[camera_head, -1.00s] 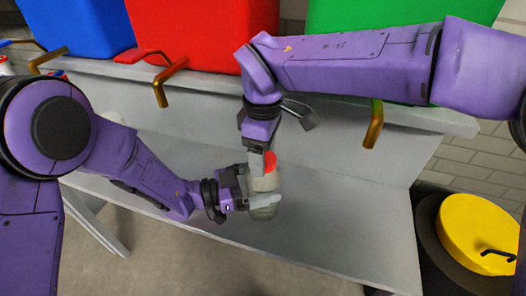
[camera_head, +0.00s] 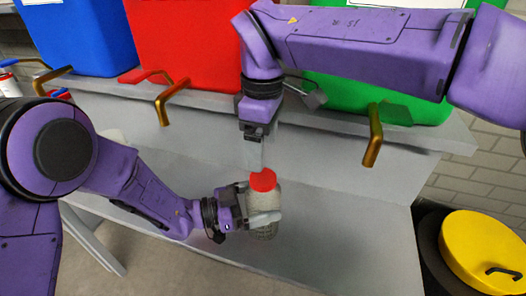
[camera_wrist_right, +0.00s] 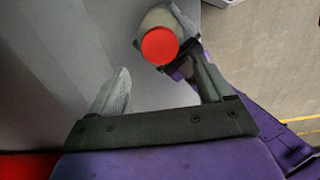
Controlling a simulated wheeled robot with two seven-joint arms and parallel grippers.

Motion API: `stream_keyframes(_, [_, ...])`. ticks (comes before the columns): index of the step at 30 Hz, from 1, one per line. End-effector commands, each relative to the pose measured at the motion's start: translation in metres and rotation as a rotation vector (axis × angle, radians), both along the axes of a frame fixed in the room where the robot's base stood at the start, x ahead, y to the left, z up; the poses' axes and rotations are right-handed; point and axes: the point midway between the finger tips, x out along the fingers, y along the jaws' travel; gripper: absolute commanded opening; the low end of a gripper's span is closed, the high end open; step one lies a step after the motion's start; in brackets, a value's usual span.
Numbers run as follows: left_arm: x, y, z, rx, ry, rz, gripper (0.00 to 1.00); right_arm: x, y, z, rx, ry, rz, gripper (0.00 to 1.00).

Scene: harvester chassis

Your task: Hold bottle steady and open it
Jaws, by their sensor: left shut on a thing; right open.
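The bottle (camera_head: 265,197) is pale and roughly upright, with a red cap (camera_head: 263,181) on its top. My left gripper (camera_head: 262,217) is shut around the bottle's body from the left and holds it over the grey bench. My right gripper (camera_head: 255,158) points down just above and behind the cap, its fingers overlapping in this view. In the right wrist view its two fingers (camera_wrist_right: 161,88) are spread with nothing between them. The red cap also shows there (camera_wrist_right: 160,46), beyond the fingertips and apart from them. The bottle's lower part is partly hidden by my left gripper.
Blue (camera_head: 82,35), red (camera_head: 185,30) and green (camera_head: 400,60) bins stand along the back ledge. Brass hooks (camera_head: 373,135) stick out from the ledge. A yellow-lidded drum (camera_head: 485,245) stands at right. The grey bench (camera_head: 340,220) is clear to the right of the bottle.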

Motion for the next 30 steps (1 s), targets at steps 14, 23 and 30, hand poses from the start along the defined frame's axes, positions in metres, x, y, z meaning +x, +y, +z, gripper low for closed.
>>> stream_keyframes(14, [0.000, 0.000, 0.000, 0.000, 0.000, 0.000, 0.06, 0.000, 0.000, -0.073, -0.001, 0.003, -0.001, 0.80])
stream_keyframes(23, [0.000, 0.000, 0.000, 0.000, 0.000, 0.000, 0.06, 0.000, 0.000, -0.076, -0.001, 0.001, 0.000, 0.70])
stream_keyframes(30, [0.000, 0.000, 0.000, 0.000, 0.000, 0.000, 0.06, 0.000, 0.000, -0.075, -0.001, 0.001, 0.000, 0.22])
